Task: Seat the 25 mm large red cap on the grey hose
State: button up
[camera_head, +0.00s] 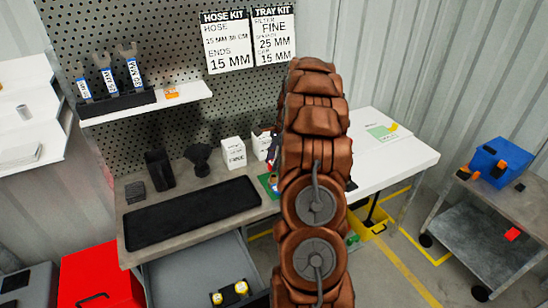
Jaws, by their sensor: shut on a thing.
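My copper-brown arm rises through the middle of the view and covers the right part of the workbench. My gripper is hidden behind it, so its fingers and anything in them do not show. A small red and dark shape (272,152) shows at the arm's left edge above the bench; I cannot tell whether it is the red cap. Below it, a small blue and white item (273,184) lies on a green patch (264,181), partly covered by the arm. I cannot make out the grey hose.
A black tray (190,215) lies on the grey bench, with dark holders and white boxes (233,153) behind. An open drawer (180,275) juts out below, holding yellow-ended parts. A red cabinet (90,275) stands left; a cart with a blue bin (500,160) stands right.

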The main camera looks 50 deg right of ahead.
aim_at(273, 176)
jog(key=shift+f+b, duration=0.3)
jog(key=shift+f, duration=1)
jog(key=shift+f+b, duration=0.75)
jog(key=shift+f, duration=0.8)
dwell(1.2)
jog(key=o, duration=0.8)
jog(key=shift+r, duration=0.1)
jog(key=v, duration=1.1)
jog(key=shift+s+d+r, duration=0.1)
jog(key=shift+d+r, duration=0.05)
jog(key=shift+r, duration=0.25)
